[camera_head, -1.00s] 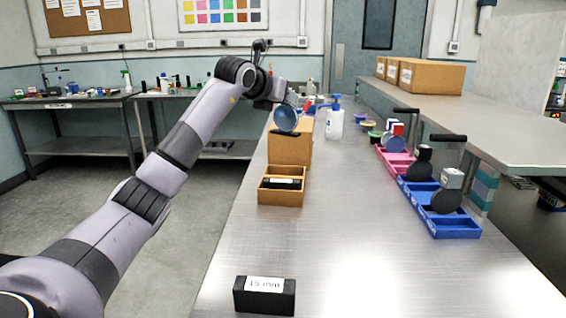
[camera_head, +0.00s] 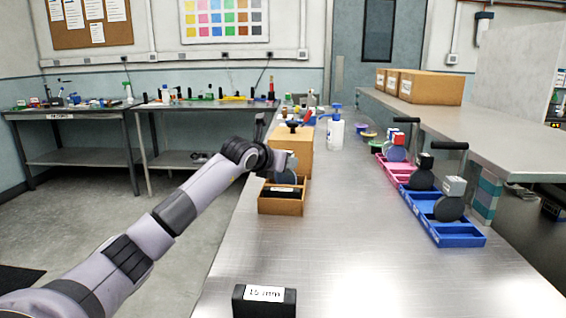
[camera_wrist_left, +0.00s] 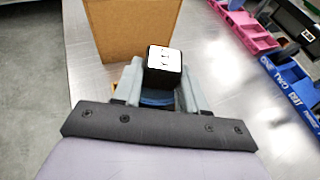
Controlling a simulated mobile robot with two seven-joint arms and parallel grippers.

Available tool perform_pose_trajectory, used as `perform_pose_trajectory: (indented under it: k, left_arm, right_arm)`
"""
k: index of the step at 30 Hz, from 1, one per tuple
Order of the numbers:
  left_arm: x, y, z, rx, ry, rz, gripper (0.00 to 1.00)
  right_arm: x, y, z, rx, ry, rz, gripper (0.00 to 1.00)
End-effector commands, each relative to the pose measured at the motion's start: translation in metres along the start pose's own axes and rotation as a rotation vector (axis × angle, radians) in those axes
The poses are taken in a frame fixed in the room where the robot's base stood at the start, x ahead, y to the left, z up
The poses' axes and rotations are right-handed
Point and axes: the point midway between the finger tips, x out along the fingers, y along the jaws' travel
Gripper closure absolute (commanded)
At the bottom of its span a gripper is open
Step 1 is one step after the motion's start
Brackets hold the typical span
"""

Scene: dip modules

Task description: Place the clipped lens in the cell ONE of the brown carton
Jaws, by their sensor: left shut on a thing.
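My left gripper (camera_head: 279,165) is shut on the clipped lens (camera_head: 288,177), a blue-grey disc. In the left wrist view, its clip (camera_wrist_left: 164,62) is a black block with a white label, held between my left gripper's fingers (camera_wrist_left: 158,88). The lens hangs at the far part of the low brown carton (camera_head: 281,207). The arm and lens partly cover the carton, so I cannot tell whether the lens touches its floor or walls. A black block (camera_head: 285,190) lies in the carton's near part. My right gripper is not in view.
A taller brown box (camera_head: 298,152) stands just behind the carton. A black block labelled 15 mm (camera_head: 264,300) lies on the near bench. Blue (camera_head: 458,240) and pink (camera_head: 393,172) trays with lenses stand to the right. The bench middle is clear.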

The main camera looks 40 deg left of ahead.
Motion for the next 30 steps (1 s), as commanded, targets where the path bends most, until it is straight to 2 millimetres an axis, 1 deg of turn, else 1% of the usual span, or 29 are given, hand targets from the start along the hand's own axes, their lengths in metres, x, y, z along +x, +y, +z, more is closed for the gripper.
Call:
perform_pose_trajectory:
  k: [5,8,9,10,11,23,26,30]
  left_arm:
    - [0.000,0.000,0.001,0.000,-0.002,-0.001,1.00]
    - [0.001,0.000,-0.002,-0.001,-0.001,-0.001,1.00]
    - [0.001,0.000,-0.001,0.000,0.000,-0.001,0.48]
    - [0.001,0.000,-0.001,-0.001,0.000,-0.001,0.39]
    - [0.001,0.000,-0.001,-0.001,0.000,-0.001,0.33]
    - [-0.002,0.000,0.001,0.000,0.000,0.000,0.33]
    - [-0.010,0.000,-0.001,0.000,0.001,0.000,0.33]
    - [-0.028,0.000,-0.001,0.004,0.000,0.001,0.33]
  right_arm:
    - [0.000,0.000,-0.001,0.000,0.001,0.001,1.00]
    - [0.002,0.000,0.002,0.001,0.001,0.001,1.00]
    - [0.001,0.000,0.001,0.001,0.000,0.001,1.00]
    - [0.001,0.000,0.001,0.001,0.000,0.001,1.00]
    - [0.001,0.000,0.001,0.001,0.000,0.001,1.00]
    - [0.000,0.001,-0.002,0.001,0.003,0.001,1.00]
    - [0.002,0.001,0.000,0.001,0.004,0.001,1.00]
    - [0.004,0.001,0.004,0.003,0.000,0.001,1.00]
